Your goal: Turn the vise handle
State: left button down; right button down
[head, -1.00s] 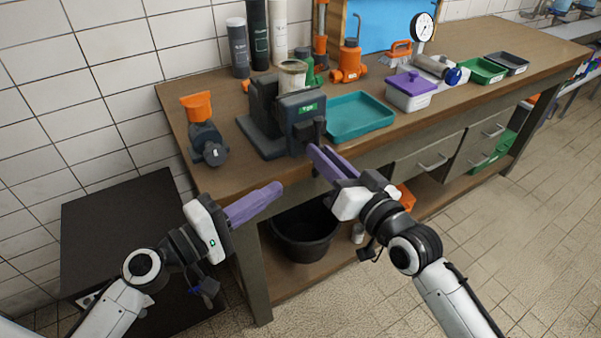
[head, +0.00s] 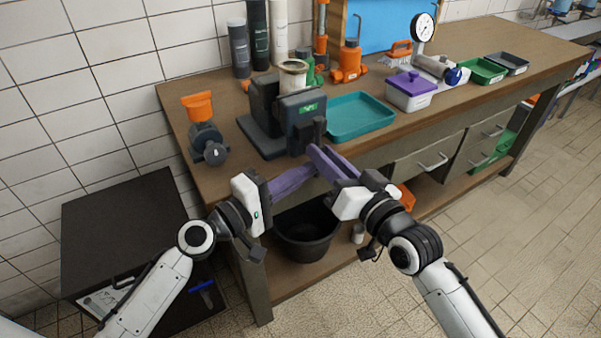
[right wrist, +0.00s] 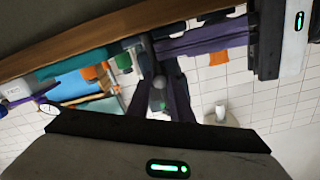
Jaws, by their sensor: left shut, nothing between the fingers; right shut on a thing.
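The grey vise (head: 262,118) with a small green label stands at the front edge of the wooden bench in the head view. Its dark handle (head: 319,129) hangs at its front right side. My right gripper (head: 317,153) has its purple fingers at the handle and is shut on it; in the right wrist view a grey rounded handle end (right wrist: 160,82) shows between the fingers. My left gripper (head: 308,170) is shut and empty, its tips just below and left of the right fingers. Its purple fingers cross the right wrist view (right wrist: 205,40) near the vise. Whether it touches the handle is unclear.
A teal tray (head: 388,120) lies right of the vise, and a grey valve with an orange top (head: 208,143) stands left. A black bucket (head: 305,248) sits on the shelf below. A dark low cabinet (head: 115,225) is at the left.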

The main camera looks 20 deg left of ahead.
jog(key=shift+s+a+f, duration=0.1)
jog(key=shift+s+f, duration=0.25)
jog(key=c, duration=1.8)
grip_release()
jog(key=o, duration=0.3)
jog(key=shift+w+d, duration=0.1)
jog(key=shift+d, duration=0.2)
jog(key=shift+o, duration=0.2)
jog(key=shift+w+a+r, duration=0.15)
jog(key=shift+r, duration=0.05)
jog(key=v, duration=1.2)
jog(key=s+d+f+m+h, duration=0.1)
jog(key=s+d+f+h, duration=0.15)
jog(key=f, duration=0.35)
jog(key=s+d+f+m+h, duration=0.1)
jog(key=d+f+h, duration=0.1)
jog(key=d+f, duration=0.35)
jog(key=s+d+f+m+h, duration=0.1)
jog(key=s+d+f+h, duration=0.1)
jog(key=f, duration=0.6)
jog(key=s+d+f+g+h, duration=0.3)
jog(key=s+d+f+h, duration=0.1)
jog(key=s+d+f, duration=0.6)
jog(key=s+f, duration=0.3)
jog(key=s, duration=0.1)
jog(key=shift+d, duration=0.15)
jog(key=shift+f+h, duration=0.1)
jog(key=shift+h, duration=0.15)
